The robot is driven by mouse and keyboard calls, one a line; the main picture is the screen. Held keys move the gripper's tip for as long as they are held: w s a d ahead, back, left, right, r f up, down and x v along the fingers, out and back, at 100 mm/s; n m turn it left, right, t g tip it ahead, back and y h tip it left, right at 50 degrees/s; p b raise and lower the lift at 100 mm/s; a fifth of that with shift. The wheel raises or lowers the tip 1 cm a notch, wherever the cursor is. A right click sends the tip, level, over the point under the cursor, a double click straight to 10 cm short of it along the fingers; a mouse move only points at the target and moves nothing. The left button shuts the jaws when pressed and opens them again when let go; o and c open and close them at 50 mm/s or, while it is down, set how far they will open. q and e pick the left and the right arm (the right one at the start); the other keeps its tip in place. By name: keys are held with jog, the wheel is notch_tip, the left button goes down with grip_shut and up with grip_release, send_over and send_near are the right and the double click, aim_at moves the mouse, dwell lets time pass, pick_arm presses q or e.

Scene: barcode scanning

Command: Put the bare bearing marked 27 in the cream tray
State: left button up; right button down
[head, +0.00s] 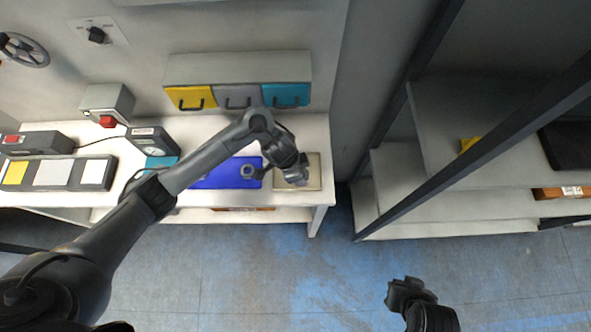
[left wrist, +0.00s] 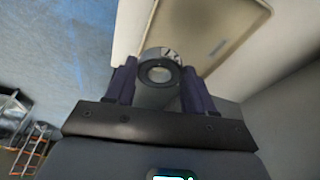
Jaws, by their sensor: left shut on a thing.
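My left gripper (head: 297,180) is over the cream tray (head: 314,160) at the right end of the white bench. In the left wrist view, its two dark fingers (left wrist: 158,85) are shut on a bare metal bearing (left wrist: 159,55). A dark mark shows on the bearing's top rim, but I cannot read it surely. The cream tray (left wrist: 252,16) lies beyond the bearing in that view, and the bearing appears apart from it. My right gripper (head: 405,290) hangs over the floor, and its jaws are too dark to judge.
Yellow, grey and teal drawers (head: 238,97) stand behind. A small dark-faced device (head: 153,142) is further left. Shelves (head: 450,205) stand right, across a gap.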

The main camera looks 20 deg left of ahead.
pick_arm(q)
jog(key=w+a+f, duration=0.1)
jog(key=w, duration=0.1)
jog(key=w+a+f, duration=0.1)
jog(key=shift+w+a+f+b, duration=0.3)
jog(key=shift+w+a+b, duration=0.05)
notch_tip(320, 180, down, 4)
jog(key=shift+r+b, duration=0.15)
jog(key=shift+b, duration=0.2)
jog(key=shift+f, duration=0.2)
jog(key=shift+f, duration=0.15)
jog(key=o, duration=1.2)
jog(key=shift+o, duration=0.2)
